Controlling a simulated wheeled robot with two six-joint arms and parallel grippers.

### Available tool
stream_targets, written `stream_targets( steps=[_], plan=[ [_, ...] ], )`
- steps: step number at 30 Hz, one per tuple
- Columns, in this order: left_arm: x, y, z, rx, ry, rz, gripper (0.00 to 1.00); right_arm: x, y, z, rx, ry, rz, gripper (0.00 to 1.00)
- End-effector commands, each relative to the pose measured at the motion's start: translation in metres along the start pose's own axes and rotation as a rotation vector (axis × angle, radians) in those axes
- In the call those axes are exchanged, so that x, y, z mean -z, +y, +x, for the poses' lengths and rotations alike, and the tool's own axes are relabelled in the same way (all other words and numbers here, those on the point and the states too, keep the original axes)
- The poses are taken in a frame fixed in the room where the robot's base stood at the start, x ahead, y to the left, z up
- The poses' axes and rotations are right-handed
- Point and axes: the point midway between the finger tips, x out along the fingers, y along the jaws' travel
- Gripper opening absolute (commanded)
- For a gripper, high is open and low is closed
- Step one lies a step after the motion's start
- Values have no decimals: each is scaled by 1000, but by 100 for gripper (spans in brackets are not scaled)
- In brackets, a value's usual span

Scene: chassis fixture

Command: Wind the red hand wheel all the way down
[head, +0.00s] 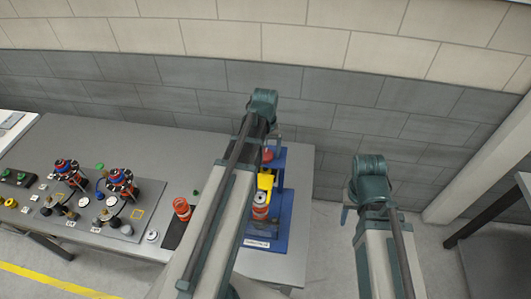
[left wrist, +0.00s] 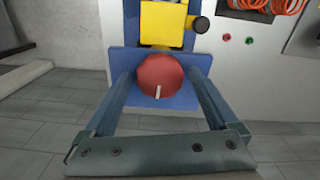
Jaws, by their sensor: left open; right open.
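The red hand wheel (head: 267,154) is at the far end of the blue fixture (head: 283,215), beyond its yellow block (head: 265,181). In the left wrist view the round red wheel (left wrist: 160,72) has a white mark near its lower edge. My left gripper (left wrist: 160,80) is open, with one finger on either side of the wheel; contact cannot be told. In the head view my left gripper (head: 273,138) is by the wheel, and my arm hides part of the fixture. My right gripper (head: 348,214) is open and empty, off the table's right side.
The grey table (head: 150,135) holds the fixture near its right edge. An orange coil (head: 182,208) stands left of my left arm. Further left is a plate (head: 147,217) with several small parts. A black knob (left wrist: 201,25) sticks out beside the yellow block. A wall stands behind the table.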

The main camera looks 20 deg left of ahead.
Motion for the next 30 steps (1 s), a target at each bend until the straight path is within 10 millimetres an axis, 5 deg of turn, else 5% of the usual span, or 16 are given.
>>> stream_targets(
  steps=[30],
  plan=[
    [0, 0, 0, 0, 0, -1058, 92, 0, 0, 0, 0, 0, 0, 50]
  ],
)
